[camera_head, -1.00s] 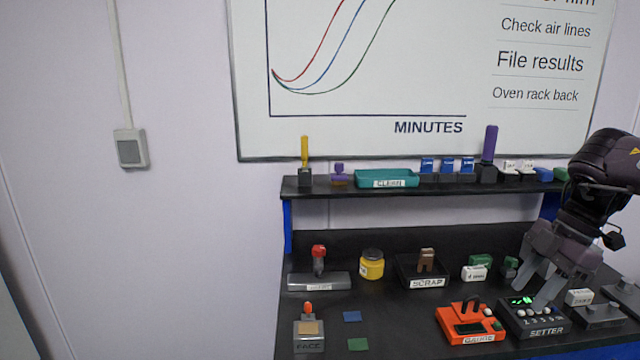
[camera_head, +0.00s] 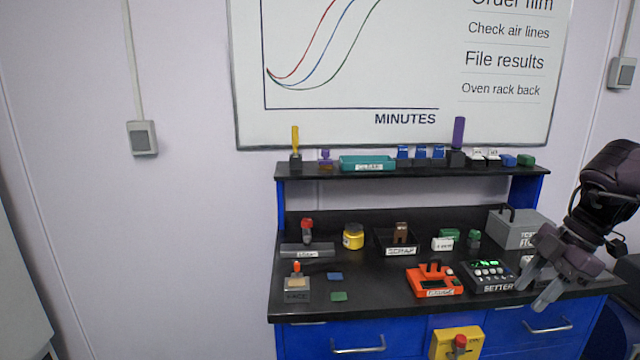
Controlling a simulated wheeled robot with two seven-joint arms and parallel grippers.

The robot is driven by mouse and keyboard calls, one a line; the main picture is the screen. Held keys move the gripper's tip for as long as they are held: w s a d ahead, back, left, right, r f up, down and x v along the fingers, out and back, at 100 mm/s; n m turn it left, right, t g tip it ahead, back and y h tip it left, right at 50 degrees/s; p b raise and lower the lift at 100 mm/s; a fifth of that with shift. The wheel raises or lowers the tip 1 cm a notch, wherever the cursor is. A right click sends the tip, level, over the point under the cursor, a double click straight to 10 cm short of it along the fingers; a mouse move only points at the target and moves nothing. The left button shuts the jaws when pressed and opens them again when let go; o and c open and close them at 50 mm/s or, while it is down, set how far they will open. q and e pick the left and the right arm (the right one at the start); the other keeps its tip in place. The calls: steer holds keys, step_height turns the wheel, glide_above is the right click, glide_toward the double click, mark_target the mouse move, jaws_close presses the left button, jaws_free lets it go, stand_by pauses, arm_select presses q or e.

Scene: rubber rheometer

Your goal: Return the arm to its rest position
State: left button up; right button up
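My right gripper (camera_head: 534,291) is at the right of the picture, over the bench's front right part. Its two grey fingers point down and left and are spread apart, with nothing seen between them. It is just right of the black SETTER box (camera_head: 487,276), which has a green lit display. Whether the fingers touch anything below cannot be told. My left gripper is not in view.
The black bench (camera_head: 375,296) holds an orange gauge (camera_head: 434,281), a SCRAP tray (camera_head: 381,243), a yellow jar (camera_head: 353,236) and a grey box (camera_head: 508,230). A shelf (camera_head: 300,171) runs behind. A yellow box with a red button (camera_head: 458,343) is at the front. The left floor side looks clear.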

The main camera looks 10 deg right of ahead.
steer(key=s+d+f+m+t, duration=0.2)
steer(key=d+f+m+t, duration=0.25)
steer(key=d+f, duration=1.3)
steer(key=s+f+m+t+h, duration=0.15)
steer(key=s+f, duration=0.35)
steer(key=f, duration=0.7)
steer(key=s+f+m+t+h, duration=0.1)
steer(key=s+f+m+h, duration=0.3)
steer(key=f, duration=0.9)
steer(key=s+a+f+m+g, duration=0.1)
steer(key=s+a+f+g, duration=0.1)
steer(key=s+a+f, duration=0.75)
steer(key=s+a+f+m+g, duration=0.1)
steer(key=s+a+f+m, duration=0.1)
steer(key=s+a+f, duration=0.75)
steer(key=s+a+f+g, duration=0.1)
steer(key=s+a+f, duration=0.1)
steer(key=a, duration=0.5)
steer(key=s+a+f+g, duration=0.2)
steer(key=s+a+f, duration=0.1)
steer(key=a+f, duration=0.2)
steer(key=s+a+f+m+g, duration=0.1)
steer(key=s+a+f, duration=0.2)
steer(key=a, duration=0.7)
steer(key=shift+f+y, duration=0.35)
steer(key=shift+f, duration=0.3)
